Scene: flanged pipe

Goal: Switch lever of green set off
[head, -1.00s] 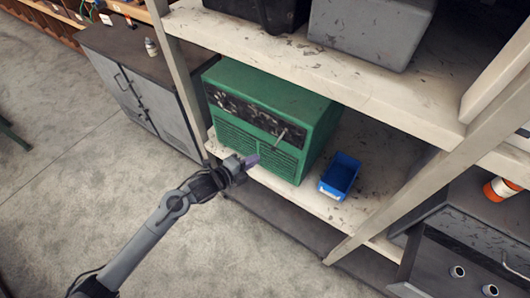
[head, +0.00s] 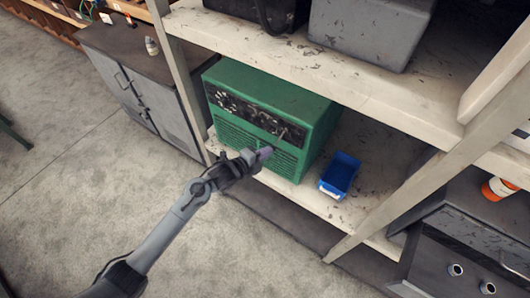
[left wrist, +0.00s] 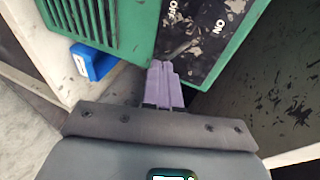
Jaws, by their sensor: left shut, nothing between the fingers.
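The green set (head: 268,105) is a box with a dark, worn control panel (head: 250,117) on its front, standing on the lower shelf. A small light lever (head: 283,133) shows near the right end of the panel. My left gripper (head: 265,153) is shut and empty, in front of the set's front, just below and left of the lever. In the left wrist view, the purple fingers (left wrist: 166,77) are together near the panel (left wrist: 200,35), which bears the letters "ON". My right gripper is out of view.
A blue bin (head: 340,175) stands on the shelf right of the set. A pale shelf post (head: 400,165) rises at the right. The upper shelf (head: 350,75) holds dark and grey boxes. A grey cabinet (head: 140,90) stands at the left. The floor in front is clear.

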